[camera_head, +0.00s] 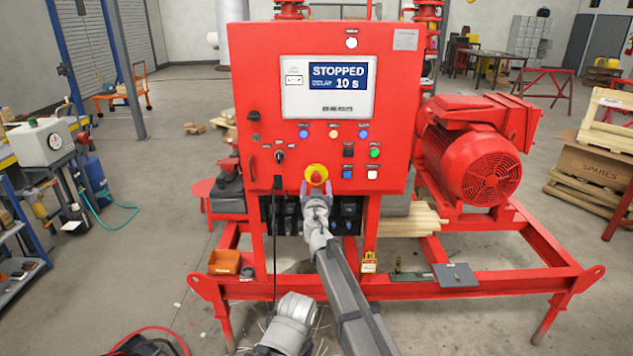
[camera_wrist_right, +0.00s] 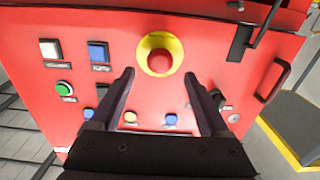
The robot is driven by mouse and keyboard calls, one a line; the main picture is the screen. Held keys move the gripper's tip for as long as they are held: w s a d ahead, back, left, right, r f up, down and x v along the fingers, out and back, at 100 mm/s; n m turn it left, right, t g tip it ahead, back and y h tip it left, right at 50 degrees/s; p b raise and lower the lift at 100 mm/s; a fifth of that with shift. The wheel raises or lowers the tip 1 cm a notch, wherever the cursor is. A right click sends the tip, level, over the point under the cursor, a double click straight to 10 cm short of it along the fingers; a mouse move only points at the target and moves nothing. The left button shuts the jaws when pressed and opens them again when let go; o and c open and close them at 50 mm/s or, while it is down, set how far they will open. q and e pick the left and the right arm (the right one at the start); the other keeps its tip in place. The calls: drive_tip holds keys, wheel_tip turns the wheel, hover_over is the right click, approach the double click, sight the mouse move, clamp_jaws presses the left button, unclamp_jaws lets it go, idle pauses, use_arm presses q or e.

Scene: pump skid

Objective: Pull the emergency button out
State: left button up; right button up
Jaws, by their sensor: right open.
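The emergency button (camera_head: 316,175) is a red knob on a yellow round base at the lower middle of the red control cabinet (camera_head: 240,80). In the right wrist view the button (camera_wrist_right: 160,60) is at the upper middle, between and just beyond my fingertips. My right gripper (camera_head: 317,187) is open, with its fingers pointing at the button from the front and slightly below. The fingers look apart from the knob, one to each side. The jaws (camera_wrist_right: 160,76) are empty. My left gripper is not seen.
The cabinet screen (camera_head: 328,88) reads STOPPED and 10 s. Near the button are a blue push button (camera_head: 347,173), a white one (camera_head: 372,173) and a black switch (camera_head: 279,156). A black cable (camera_head: 268,230) hangs to the left. A red motor (camera_head: 470,150) stands right.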

sight(316, 178)
drive_tip(key=w, duration=0.4)
drive_tip(key=shift+w, duration=0.1)
drive_tip(key=shift+c, duration=0.4)
clamp_jaws()
idle(0.9)
